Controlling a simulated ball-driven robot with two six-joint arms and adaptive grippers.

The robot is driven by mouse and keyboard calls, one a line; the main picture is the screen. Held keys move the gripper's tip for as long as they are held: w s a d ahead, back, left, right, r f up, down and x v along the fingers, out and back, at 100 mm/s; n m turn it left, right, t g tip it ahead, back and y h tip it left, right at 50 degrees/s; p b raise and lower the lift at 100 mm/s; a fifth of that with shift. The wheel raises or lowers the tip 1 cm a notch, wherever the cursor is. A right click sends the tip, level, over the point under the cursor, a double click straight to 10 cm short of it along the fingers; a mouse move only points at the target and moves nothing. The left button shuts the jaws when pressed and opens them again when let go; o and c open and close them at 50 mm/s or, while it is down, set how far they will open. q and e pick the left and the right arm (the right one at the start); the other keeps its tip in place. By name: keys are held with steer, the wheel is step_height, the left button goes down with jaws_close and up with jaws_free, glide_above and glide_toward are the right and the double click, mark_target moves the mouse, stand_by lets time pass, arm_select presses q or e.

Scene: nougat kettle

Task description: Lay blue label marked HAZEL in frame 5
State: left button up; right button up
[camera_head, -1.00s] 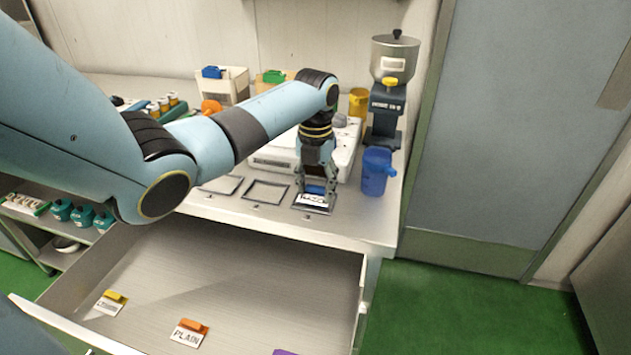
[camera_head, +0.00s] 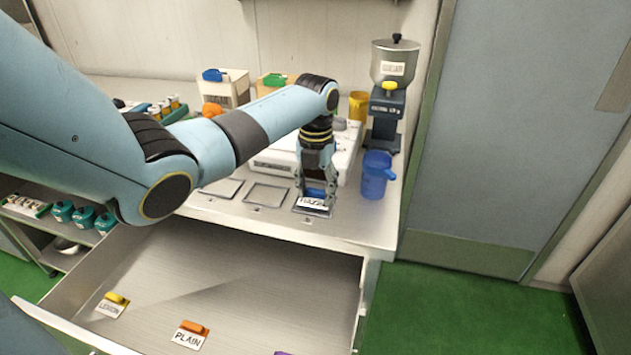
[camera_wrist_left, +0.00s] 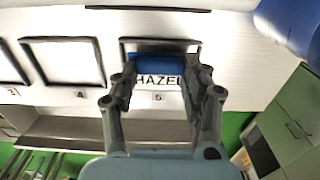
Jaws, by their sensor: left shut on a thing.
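The blue label marked HAZEL (camera_wrist_left: 160,78) shows a blue grip block along its top and a white face with black letters. In the wrist view it lies at frame 5 (camera_wrist_left: 158,42), the dark square outline above the numeral 5. My left gripper (camera_wrist_left: 160,72) is shut on the label's blue block. In the head view the left gripper (camera_head: 316,196) points down at the rightmost outline, with the label (camera_head: 312,205) at its tips. I cannot tell whether the label touches the counter. My right gripper is not in view.
Empty frames 4 (camera_wrist_left: 63,62) and 3 (camera_wrist_left: 8,65) lie beside it. A blue jug (camera_head: 374,176) stands just right of the gripper, and a white appliance (camera_head: 276,163) stands behind. The open drawer (camera_head: 230,270) below holds other labels, including PLAIN (camera_head: 189,338).

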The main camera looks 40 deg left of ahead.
arm_select(q)
steer(key=shift+f, duration=0.15)
stand_by(0.3)
steer(key=shift+f, duration=0.25)
stand_by(0.5)
steer(key=o, duration=0.9)
steer(key=shift+o, duration=0.3)
steer(key=o, duration=0.5)
